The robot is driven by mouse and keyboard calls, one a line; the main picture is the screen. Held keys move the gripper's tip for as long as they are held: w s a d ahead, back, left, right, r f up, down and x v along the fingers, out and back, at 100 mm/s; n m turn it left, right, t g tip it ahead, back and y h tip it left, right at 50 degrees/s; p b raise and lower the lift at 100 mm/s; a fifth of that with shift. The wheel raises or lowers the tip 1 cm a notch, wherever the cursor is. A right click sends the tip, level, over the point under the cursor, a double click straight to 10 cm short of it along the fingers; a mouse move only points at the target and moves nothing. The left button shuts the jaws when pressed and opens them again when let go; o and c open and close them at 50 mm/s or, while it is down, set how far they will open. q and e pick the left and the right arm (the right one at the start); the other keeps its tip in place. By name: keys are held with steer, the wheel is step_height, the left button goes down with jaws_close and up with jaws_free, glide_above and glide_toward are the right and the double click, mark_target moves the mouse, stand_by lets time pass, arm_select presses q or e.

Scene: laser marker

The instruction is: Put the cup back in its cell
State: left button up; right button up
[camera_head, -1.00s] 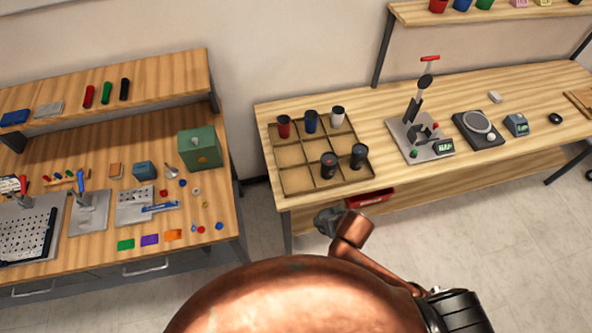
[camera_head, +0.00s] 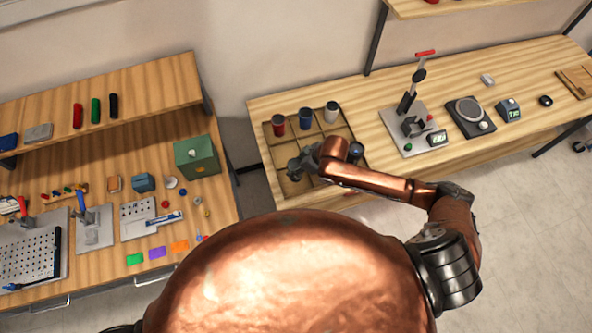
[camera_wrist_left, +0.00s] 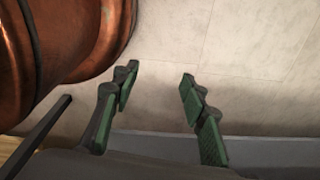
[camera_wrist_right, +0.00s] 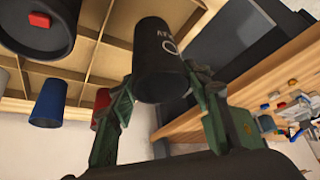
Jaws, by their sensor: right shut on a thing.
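My right gripper (camera_head: 300,165) reaches over the left part of the divided wooden tray (camera_head: 270,150). It is shut on a black cup (camera_wrist_right: 158,55), which shows between the green fingers in the right wrist view with pale lettering on its side. In the head view my gripper and arm mostly hide that cup. Whether it touches the tray floor I cannot tell. Red (camera_head: 279,125), blue (camera_head: 305,119) and white (camera_head: 331,111) cups stand in the back row. A dark cup (camera_head: 356,150) stands at the right. My left gripper (camera_wrist_left: 158,100) is open and empty above the floor.
A press (camera_head: 415,125) and a round-plate device (camera_head: 468,115) stand right of the tray. A green box (camera_head: 196,157) is on the left bench.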

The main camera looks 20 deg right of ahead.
steer(key=shift+f, duration=0.65)
step_height(320, 180, down, 2)
steer(key=shift+f, duration=0.55)
steer(key=o, duration=0.8)
steer(key=shift+c, duration=0.2)
arm_select(q)
steer(key=shift+w+r, duration=0.15)
steer(key=shift+w, duration=0.5)
